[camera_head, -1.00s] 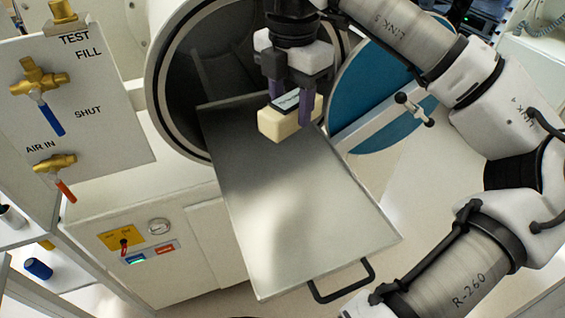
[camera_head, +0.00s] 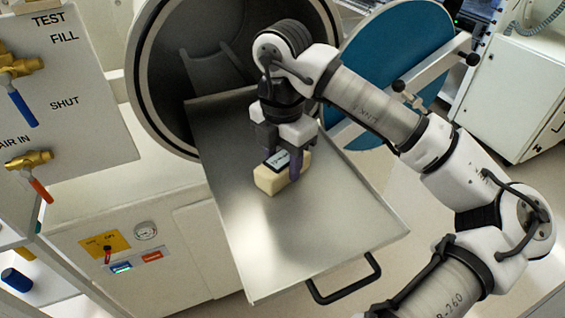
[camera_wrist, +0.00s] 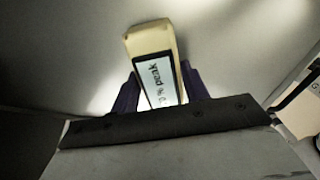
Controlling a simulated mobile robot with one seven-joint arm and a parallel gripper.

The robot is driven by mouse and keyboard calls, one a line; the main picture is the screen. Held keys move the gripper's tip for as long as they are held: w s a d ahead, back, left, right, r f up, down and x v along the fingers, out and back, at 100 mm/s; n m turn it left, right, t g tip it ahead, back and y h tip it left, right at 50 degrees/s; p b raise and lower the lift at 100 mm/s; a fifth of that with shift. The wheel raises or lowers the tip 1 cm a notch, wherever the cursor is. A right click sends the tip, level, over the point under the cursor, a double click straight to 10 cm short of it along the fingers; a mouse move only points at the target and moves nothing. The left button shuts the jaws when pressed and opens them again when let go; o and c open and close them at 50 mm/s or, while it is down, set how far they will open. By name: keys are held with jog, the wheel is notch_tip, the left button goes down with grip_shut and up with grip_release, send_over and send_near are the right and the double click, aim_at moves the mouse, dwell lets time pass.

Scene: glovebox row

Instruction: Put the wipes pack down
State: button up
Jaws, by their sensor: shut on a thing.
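The wipes pack (camera_head: 270,180) is a cream block with a dark-edged white label on top. My gripper (camera_head: 284,172) is shut on it, with purple fingers on both sides. The pack is at the metal tray (camera_head: 262,262) that sticks out of the round chamber opening; I cannot tell whether it touches the tray or hangs just above. In the wrist view the pack (camera_wrist: 150,42) sits between the two fingers (camera_wrist: 160,95), its printed label facing the camera, with the grey tray surface behind it.
The round chamber opening (camera_head: 150,75) is behind the tray, and its blue door (camera_head: 385,50) stands open at the right. The tray's black handle (camera_head: 345,285) is at the front. A valve panel (camera_head: 75,130) stands at the left. The tray's front half is bare.

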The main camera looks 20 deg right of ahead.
aim_at(282, 158)
jog(key=shift+r, duration=0.15)
jog(key=o, duration=1.1)
jog(key=shift+c, duration=0.2)
notch_tip(282, 158, up, 12)
jog(key=b, duration=0.1)
jog(key=shift+b, duration=0.4)
